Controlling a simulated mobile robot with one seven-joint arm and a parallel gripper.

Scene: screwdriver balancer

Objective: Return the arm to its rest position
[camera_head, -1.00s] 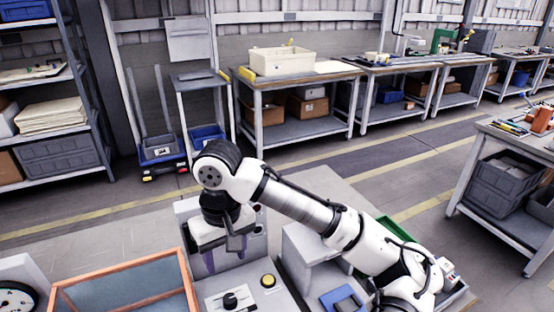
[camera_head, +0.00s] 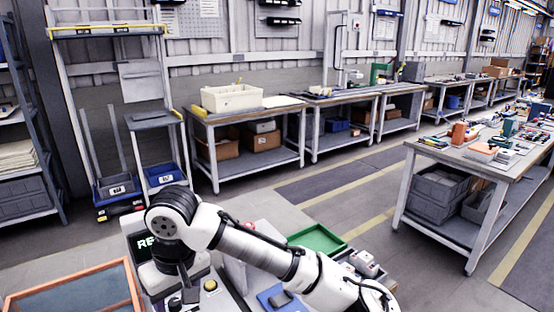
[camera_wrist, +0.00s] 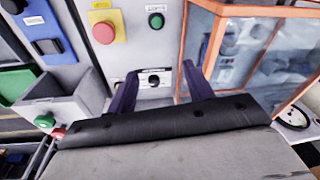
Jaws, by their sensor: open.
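My white and black arm (camera_head: 240,245) reaches up from the lower right of the head view and bends down at the left. My gripper (camera_wrist: 160,72) shows in the wrist view as two dark purple fingers spread apart, with nothing between them. They are over the grey machine panel, on either side of a black knob (camera_wrist: 153,80). A red button (camera_wrist: 103,32) on a yellow plate and a green button (camera_wrist: 156,20) lie beyond the fingers. In the head view the fingertips are hard to make out below the wrist.
An orange-framed clear case (camera_head: 75,290) stands left of my arm; a screen (camera_head: 143,243) is partly hidden behind the wrist. A green tray (camera_head: 317,239) and blue holder (camera_head: 277,298) are close to the arm. A cluttered workbench (camera_head: 480,165) stands right. Open floor lies beyond.

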